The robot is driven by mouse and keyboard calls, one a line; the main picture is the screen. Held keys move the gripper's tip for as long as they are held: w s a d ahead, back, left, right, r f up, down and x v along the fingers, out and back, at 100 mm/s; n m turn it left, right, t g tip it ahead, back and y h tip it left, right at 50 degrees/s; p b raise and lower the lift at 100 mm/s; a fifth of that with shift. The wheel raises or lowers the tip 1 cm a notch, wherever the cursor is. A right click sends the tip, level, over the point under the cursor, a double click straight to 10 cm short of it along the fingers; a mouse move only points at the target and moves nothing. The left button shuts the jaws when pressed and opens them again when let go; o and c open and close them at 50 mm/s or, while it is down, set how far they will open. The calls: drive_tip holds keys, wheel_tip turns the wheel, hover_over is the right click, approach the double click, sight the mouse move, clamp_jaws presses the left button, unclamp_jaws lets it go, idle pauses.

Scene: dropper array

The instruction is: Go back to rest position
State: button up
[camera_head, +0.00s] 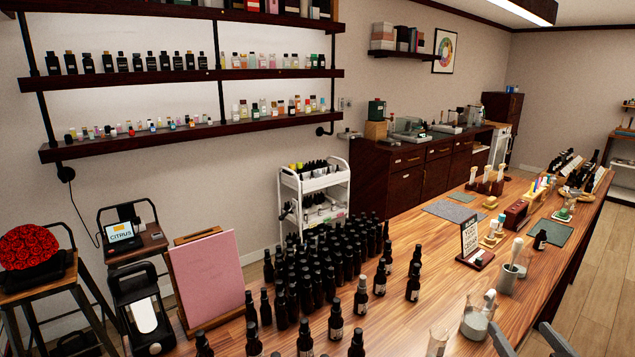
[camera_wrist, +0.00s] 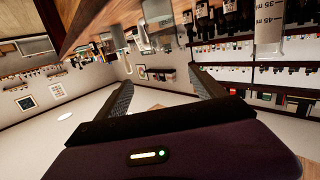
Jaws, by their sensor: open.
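My gripper (camera_head: 536,342) shows at the bottom right edge of the head view, with two grey fingers apart above the near right edge of the wooden table (camera_head: 385,305). In the wrist view my gripper (camera_wrist: 160,92) is open, with its two dark fingers spread wide and nothing between them. The wrist view is tilted, with shelves and bottles hanging from the top.
Many dark bottles (camera_head: 335,250) crowd the table's left part. The wooden floor (camera_head: 590,290) at right is clear.

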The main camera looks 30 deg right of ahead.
drive_tip(key=s+a+f+n+t+y, duration=0.1)
drive_tip(key=a+f+n+t+y, duration=0.1)
drive_tip(key=a, duration=0.9)
drive_tip(key=s+a+f+n+t+y, duration=0.1)
drive_tip(key=a+n+t+y, duration=0.15)
drive_tip(key=a, duration=0.85)
drive_tip(key=s+a+f+n+g+y, duration=0.2)
drive_tip(key=s+a+y, duration=0.4)
drive_tip(key=s+a, duration=0.4)
drive_tip(key=a+f+n, duration=0.1)
drive_tip(key=a+f, duration=0.1)
drive_tip(key=a, duration=0.1)
drive_tip(key=shift+s+a, duration=0.15)
drive_tip(key=shift+a, duration=0.1)
